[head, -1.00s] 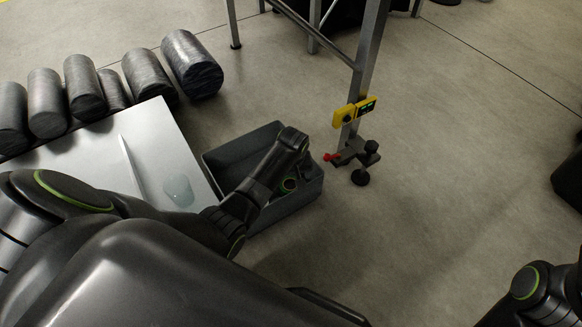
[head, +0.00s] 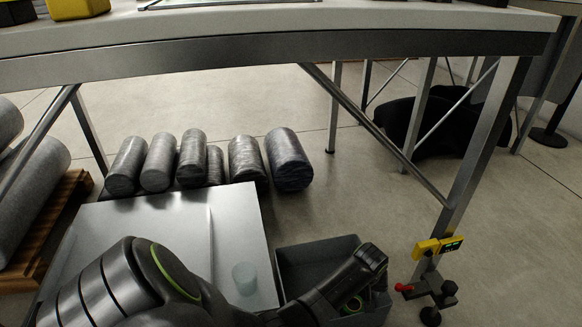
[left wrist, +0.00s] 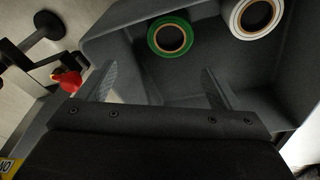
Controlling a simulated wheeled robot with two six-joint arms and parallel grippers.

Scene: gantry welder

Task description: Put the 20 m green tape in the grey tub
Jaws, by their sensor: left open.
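The grey tub (head: 318,249) stands on the floor beside a pale sheet, and it fills much of the left wrist view (left wrist: 105,42). A green tape roll (left wrist: 170,36) lies inside the tub, near a wall; a bit of it shows in the head view (head: 354,304). Its length marking cannot be read. My left gripper (left wrist: 160,84) is over the tub with its two fingers spread and nothing between them. The green tape is apart from the fingertips. In the head view my left arm hides part of the tub and the fingers. My right gripper is out of view.
A white tape roll (left wrist: 256,14) is also in the tub. A bench leg (head: 478,150) with a yellow device (head: 438,246) and a red-handled clamp (head: 428,291) stands right of the tub. Grey rolls (head: 206,160) lie behind the pale sheet (head: 150,235). The bench top (head: 270,45) spans above.

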